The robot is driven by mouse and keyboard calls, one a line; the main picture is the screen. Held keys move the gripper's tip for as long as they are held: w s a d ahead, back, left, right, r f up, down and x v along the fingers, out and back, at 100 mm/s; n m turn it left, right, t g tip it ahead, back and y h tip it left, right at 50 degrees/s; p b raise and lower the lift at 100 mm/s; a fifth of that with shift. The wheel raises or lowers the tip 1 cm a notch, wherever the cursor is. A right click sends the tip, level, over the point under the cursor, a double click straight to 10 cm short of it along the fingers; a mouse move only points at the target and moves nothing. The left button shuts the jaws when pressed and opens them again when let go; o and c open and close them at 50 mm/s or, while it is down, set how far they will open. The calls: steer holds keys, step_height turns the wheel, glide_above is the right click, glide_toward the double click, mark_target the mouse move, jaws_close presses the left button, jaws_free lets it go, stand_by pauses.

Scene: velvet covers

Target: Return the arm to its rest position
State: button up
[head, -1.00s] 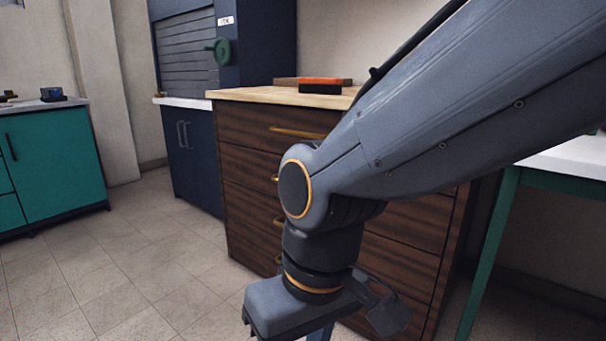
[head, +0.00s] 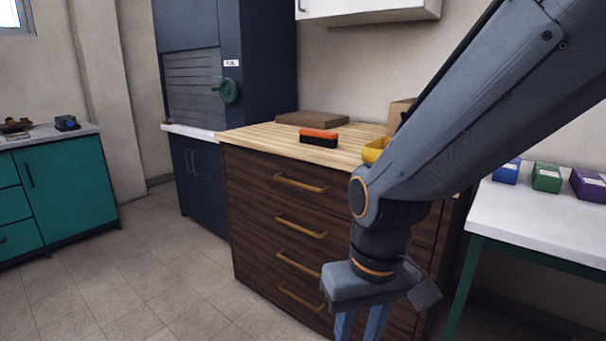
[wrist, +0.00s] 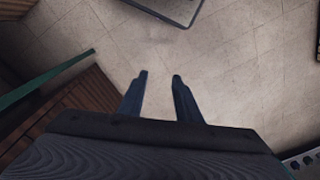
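My gripper (head: 361,325) hangs pointing down in front of the dark wooden drawer cabinet (head: 262,215) in the head view. In the wrist view my gripper (wrist: 158,76) shows two fingers apart with only bare floor between them, so it is open and empty. My grey arm crosses the right side of the head view and hides part of the cabinet and its top.
On the cabinet's light top (head: 270,138) are a black-and-orange brush (head: 319,138), a brown board (head: 312,119) and a yellow object (head: 375,150). A white table (head: 530,215) with several coloured boxes stands right. A teal cabinet (head: 70,200) stands left. Tiled floor (head: 130,275) lies clear between.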

steer(key=s+d+r+m+p, duration=0.2)
steer(key=d+r+p, duration=0.9)
steer(key=p, duration=0.6)
step_height(320, 180, up, 3)
steer(key=shift+s+f+m+h, duration=0.1)
steer(key=shift+s+m+h, duration=0.1)
steer(key=shift+m+h, duration=0.25)
steer(key=shift+a, duration=0.15)
